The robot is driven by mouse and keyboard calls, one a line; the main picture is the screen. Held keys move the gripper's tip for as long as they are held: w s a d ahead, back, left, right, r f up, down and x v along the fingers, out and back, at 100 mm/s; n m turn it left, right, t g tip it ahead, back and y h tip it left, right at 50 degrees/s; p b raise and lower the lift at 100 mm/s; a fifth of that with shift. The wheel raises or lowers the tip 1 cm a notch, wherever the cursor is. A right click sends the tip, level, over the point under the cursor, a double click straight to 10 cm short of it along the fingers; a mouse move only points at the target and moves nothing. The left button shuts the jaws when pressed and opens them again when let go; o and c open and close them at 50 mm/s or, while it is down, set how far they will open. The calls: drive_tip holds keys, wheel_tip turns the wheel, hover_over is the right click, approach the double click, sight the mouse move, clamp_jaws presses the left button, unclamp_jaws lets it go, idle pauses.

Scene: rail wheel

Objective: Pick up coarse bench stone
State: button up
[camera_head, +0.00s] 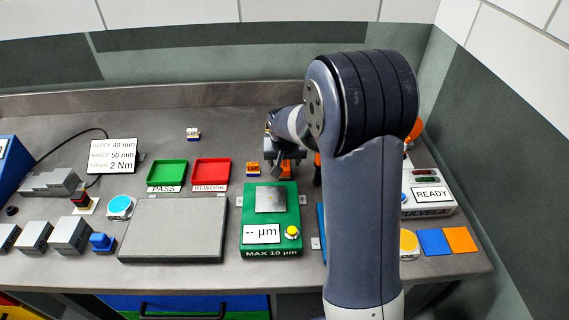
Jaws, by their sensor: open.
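No block can be surely identified as the coarse bench stone at this size. Small orange-and-dark blocks stand in a row behind the green gauge: one at the left (253,169) is in clear view. Another orange block (287,171) shows at my gripper, partly covered by it. A bit of a third orange thing (317,160) shows beside my arm. My gripper (283,168) is open and points down at the middle orange block. Whether the fingers touch it cannot be told. My arm hides the bench to the right of it.
The green gauge (251,234) with a metal plate stands in front of my gripper. Red (228,163) and green (151,167) trays and a grey slab (172,230) are to the left. A READY device (431,194) stands right. The back of the bench is mostly clear.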

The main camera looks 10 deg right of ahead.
drive_tip(key=c, duration=1.2)
drive_tip(key=shift+r, duration=0.15)
wheel_tip(320, 180, up, 10)
drive_tip(key=shift+f+b, duration=0.1)
drive_tip(key=shift+b, duration=0.4)
drive_tip(key=o, duration=0.5)
drive_tip(key=shift+c, duration=1.4)
